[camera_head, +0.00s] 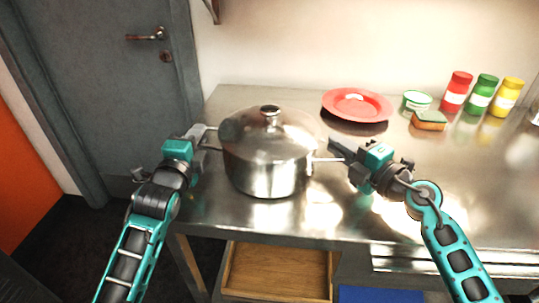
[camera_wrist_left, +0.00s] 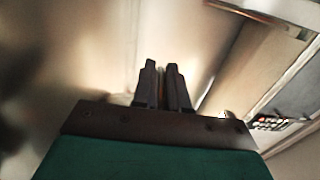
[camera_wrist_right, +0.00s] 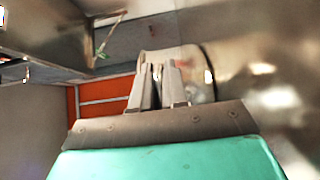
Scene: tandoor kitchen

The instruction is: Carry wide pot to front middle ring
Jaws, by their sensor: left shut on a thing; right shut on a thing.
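The wide pot (camera_head: 265,172) is shiny steel with a domed lid and a knob, and stands upright at the left part of the steel counter in the head view. Whether its base touches the counter is hard to tell. My left gripper (camera_head: 205,140) is shut on the handle on the pot's left side. My right gripper (camera_head: 333,152) is shut on the handle on its right side. The fingers also show close together in the left wrist view (camera_wrist_left: 162,85) and the right wrist view (camera_wrist_right: 160,85). No ring shows in the head view.
On the steel counter (camera_head: 440,180), a red plate (camera_head: 357,104) lies behind the pot to the right. Further right are a green-and-white tin (camera_head: 416,101), a sponge (camera_head: 429,121) and red, green and yellow jars (camera_head: 481,94). A wooden tray (camera_head: 278,272) is below the counter.

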